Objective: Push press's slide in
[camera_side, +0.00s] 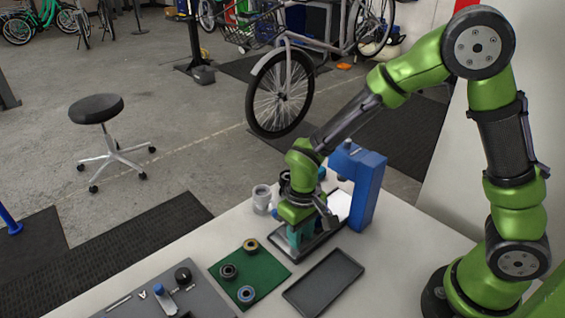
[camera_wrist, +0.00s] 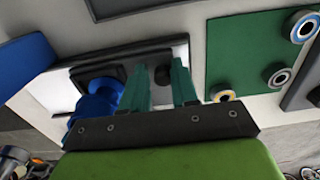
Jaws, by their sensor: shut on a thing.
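The blue press (camera_side: 362,185) stands on the white bench, with its upright at the right. Its slide (camera_side: 325,240), a dark-edged tray with a pale surface, sticks out of the press's front. My gripper (camera_side: 299,240) points down over the slide's outer part. Its teal fingers (camera_wrist: 160,78) are closed around a small dark piece that looks like the slide's handle. The fingers and my wrist hide part of the slide and handle.
A green mat (camera_side: 248,271) with several bearings lies left of the slide, and an empty dark tray (camera_side: 323,282) in front. A grey mat (camera_side: 160,295) with tools is at the front left. A metal cup (camera_side: 262,199) stands near the bench's far edge.

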